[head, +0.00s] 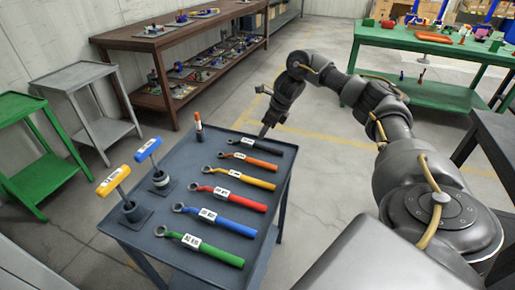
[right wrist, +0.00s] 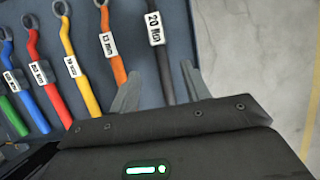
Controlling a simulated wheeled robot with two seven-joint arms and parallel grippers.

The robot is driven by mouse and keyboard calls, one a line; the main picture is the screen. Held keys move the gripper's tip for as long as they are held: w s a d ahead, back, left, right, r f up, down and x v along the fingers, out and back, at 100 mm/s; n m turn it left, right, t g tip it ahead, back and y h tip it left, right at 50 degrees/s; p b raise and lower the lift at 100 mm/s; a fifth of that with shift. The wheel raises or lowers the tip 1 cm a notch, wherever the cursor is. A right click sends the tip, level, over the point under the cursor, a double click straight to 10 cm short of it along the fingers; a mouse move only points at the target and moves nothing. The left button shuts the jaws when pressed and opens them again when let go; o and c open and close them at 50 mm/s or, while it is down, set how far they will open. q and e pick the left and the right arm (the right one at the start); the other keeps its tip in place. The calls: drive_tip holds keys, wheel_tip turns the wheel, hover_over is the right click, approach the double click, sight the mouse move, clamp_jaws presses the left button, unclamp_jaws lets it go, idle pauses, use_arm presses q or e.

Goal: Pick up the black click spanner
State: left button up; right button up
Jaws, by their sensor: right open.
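The black click spanner (head: 275,148) lies at the far end of a row of spanners on the dark grey cart, with its ring end to the left. In the right wrist view the black spanner (right wrist: 162,62) carries a white label that seems to read 20 Nm. My right gripper (head: 264,132) is at the far edge of the cart by this spanner. In the right wrist view the gripper (right wrist: 161,72) is open, with one finger on each side of the black handle. Whether it touches the handle I cannot tell. My left gripper is not in view.
Orange (head: 250,160), yellow, red, blue and green spanners lie beside it on the cart (head: 165,232). Yellow-topped (head: 115,180) and blue-topped (head: 150,150) T-handled tools stand at its left. A small marker-like object (head: 198,125) stands at the far corner.

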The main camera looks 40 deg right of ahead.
sight(258, 143)
drive_tip(key=shift+x, duration=3.75)
drive_tip(key=shift+d, duration=0.15)
clamp_jaws()
